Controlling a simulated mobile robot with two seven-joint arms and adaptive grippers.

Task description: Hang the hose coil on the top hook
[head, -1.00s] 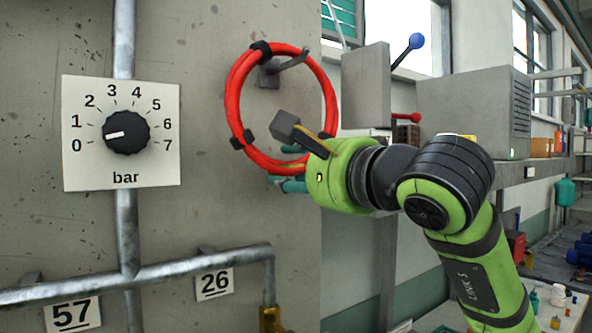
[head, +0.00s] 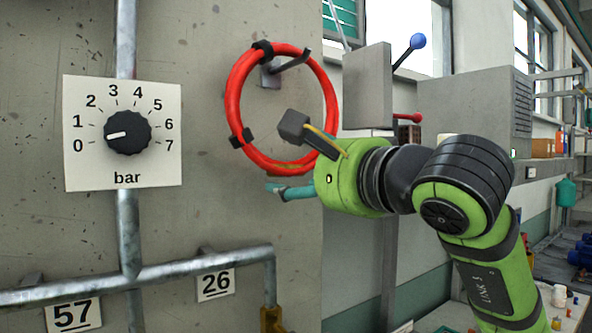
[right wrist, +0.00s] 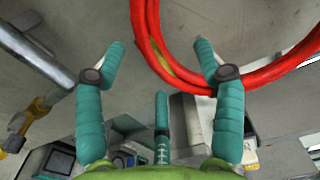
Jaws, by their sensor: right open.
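The red hose coil (head: 232,98), with black bands, is at the grey hook (head: 290,62) on the wall panel. The hook passes through the ring near its top, and its tip crosses the upper right rim. Whether the coil's weight rests on it is hard to tell. My right gripper (head: 276,188) is open, just below the coil's lower edge, one teal finger showing. In the right wrist view the coil (right wrist: 142,25) lies beyond the spread fingers (right wrist: 159,50), overlapping the right fingertip in the picture; contact is unclear. My left gripper is not in view.
A pressure dial (head: 128,132) is on the panel at left. Pipes (head: 170,270) run below it, with tags 57 and 26. A grey box (head: 366,88) with blue and red levers stands right of the coil.

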